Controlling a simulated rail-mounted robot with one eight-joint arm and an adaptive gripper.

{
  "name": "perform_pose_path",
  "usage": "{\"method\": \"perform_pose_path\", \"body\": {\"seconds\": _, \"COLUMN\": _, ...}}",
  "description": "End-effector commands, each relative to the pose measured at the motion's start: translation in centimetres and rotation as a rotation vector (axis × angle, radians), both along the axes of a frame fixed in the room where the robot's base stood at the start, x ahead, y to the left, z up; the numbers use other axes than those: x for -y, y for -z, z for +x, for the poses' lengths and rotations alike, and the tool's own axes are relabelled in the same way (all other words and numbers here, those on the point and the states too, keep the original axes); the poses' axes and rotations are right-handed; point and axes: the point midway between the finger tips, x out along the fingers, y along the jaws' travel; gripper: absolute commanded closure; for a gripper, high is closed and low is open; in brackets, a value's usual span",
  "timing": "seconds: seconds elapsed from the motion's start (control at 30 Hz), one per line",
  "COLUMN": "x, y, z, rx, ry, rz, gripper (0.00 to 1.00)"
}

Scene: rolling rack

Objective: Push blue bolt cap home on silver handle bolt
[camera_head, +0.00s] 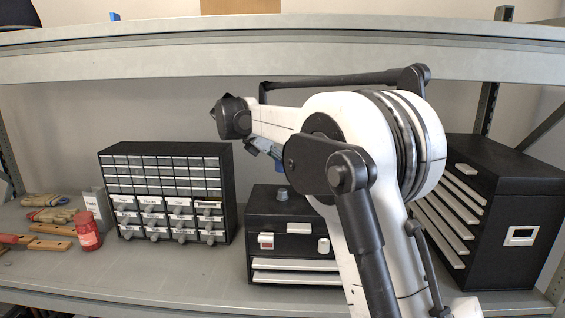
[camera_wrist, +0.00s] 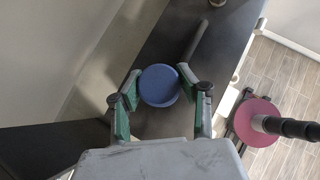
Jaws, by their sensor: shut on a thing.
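My gripper (camera_wrist: 160,88) is shut on a round blue bolt cap (camera_wrist: 160,84), held between its green-padded fingertips. In the head view my gripper (camera_head: 267,150) points down over the left part of the black toolbox (camera_head: 262,207), with a bit of blue at its tip. A short grey-blue round post (camera_head: 282,193) stands upright on the box top, below the gripper and apart from it. It may be the handle bolt; its silver colour is not clear. In the wrist view the cap hides whatever lies straight below it.
A dark bar (camera_wrist: 196,40) runs from beside the cap across the box top. A small-drawer cabinet (camera_head: 165,157) stands left, a larger black drawer chest (camera_head: 513,175) right. The upper shelf beam (camera_head: 150,62) spans above.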

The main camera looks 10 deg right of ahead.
Motion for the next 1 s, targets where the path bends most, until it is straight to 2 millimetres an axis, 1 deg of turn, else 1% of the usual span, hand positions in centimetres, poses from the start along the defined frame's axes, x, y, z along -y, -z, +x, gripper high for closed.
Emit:
{"method": "perform_pose_path", "body": {"seconds": 0.27, "x": 0.0, "y": 1.5, "z": 0.0, "rx": 0.0, "ry": 0.0, "rz": 0.0, "gripper": 0.83}}
{"method": "perform_pose_path", "body": {"seconds": 0.77, "x": 0.0, "y": 5.8, "z": 0.0, "rx": 0.0, "ry": 0.0, "rz": 0.0, "gripper": 0.83}}
{"method": "perform_pose_path", "body": {"seconds": 1.0, "x": 0.0, "y": 5.6, "z": 0.0, "rx": 0.0, "ry": 0.0, "rz": 0.0, "gripper": 0.83}}
